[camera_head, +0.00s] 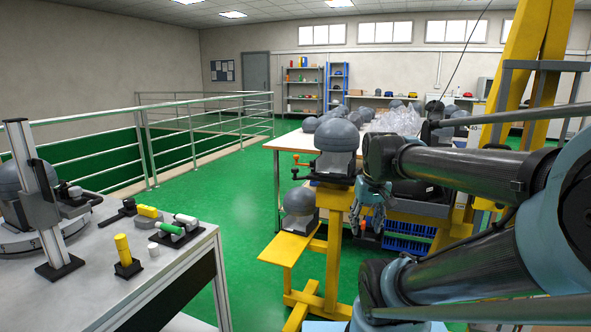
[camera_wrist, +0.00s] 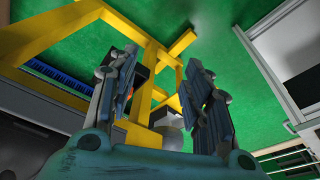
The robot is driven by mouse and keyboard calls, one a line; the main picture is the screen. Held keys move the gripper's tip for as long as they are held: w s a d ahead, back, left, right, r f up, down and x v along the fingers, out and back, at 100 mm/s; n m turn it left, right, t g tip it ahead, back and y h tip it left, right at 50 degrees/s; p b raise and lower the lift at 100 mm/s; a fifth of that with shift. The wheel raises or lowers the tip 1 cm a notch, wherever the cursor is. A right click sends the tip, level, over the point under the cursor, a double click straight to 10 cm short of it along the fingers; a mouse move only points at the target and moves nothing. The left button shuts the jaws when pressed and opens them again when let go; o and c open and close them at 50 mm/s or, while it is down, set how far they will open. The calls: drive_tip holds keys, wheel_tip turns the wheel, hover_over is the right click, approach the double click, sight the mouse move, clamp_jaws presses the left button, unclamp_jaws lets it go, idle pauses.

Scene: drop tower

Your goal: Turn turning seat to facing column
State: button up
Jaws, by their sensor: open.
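A grey dome (camera_head: 337,137) sits on a black seat (camera_head: 332,176) atop a yellow stand, with an orange-tipped handle (camera_head: 302,166) pointing left. This looks like the turning seat, though I cannot be sure. A yellow column (camera_head: 530,60) rises at the upper right; my arm hides part of its lower end. My gripper (camera_head: 371,205) hangs just right of the stand, below the seat, apart from the handle. In the wrist view my gripper (camera_wrist: 160,85) is open, with nothing between its fingers; the yellow frame (camera_wrist: 150,62) and a grey dome (camera_wrist: 168,139) lie beyond.
Another dome (camera_head: 298,201) rests on a lower yellow shelf (camera_head: 285,249). A bench (camera_head: 120,285) at left carries a grey post (camera_head: 42,195), a dome on a round base and small tools. Blue crates (camera_head: 410,239) stand behind my gripper. Green floor is clear between bench and stand.

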drive_tip(key=w+a+r+n, duration=0.1)
drive_tip(key=w+a+r, duration=0.3)
drive_tip(key=w+r, duration=0.3)
drive_tip(key=w+a+r+n, duration=0.1)
drive_tip(key=w+a+r, duration=0.3)
drive_tip(key=w+r, duration=0.25)
drive_tip(key=n+t+y, duration=0.1)
drive_tip(key=n+y, duration=0.1)
approach(295, 169)
drive_tip(key=x, duration=0.9)
drive_tip(key=shift+w, duration=0.2)
drive_tip(key=shift+r, duration=0.1)
clamp_jaws()
